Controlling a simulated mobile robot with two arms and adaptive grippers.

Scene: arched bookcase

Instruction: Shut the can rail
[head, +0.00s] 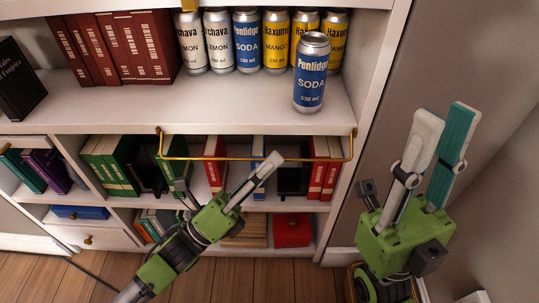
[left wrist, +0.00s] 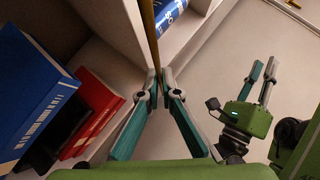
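The can rail (head: 215,159) is a thin brass bar with bent ends. It hangs low across the front of the can shelf (head: 235,112), below the shelf's front edge. It also shows as a brass rod in the left wrist view (left wrist: 149,30). My left gripper (head: 276,158) is at the rail, right of its middle. In the left wrist view its fingertips (left wrist: 162,75) come together around the rod's near end. My right gripper (head: 447,110) is raised at the right, clear of the bookcase, with its fingers apart and empty; it also shows in the left wrist view (left wrist: 264,66).
Several cans stand at the back of the shelf, and one blue soda can (head: 310,75) stands nearer the front edge. Red books (head: 115,48) stand to the left.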

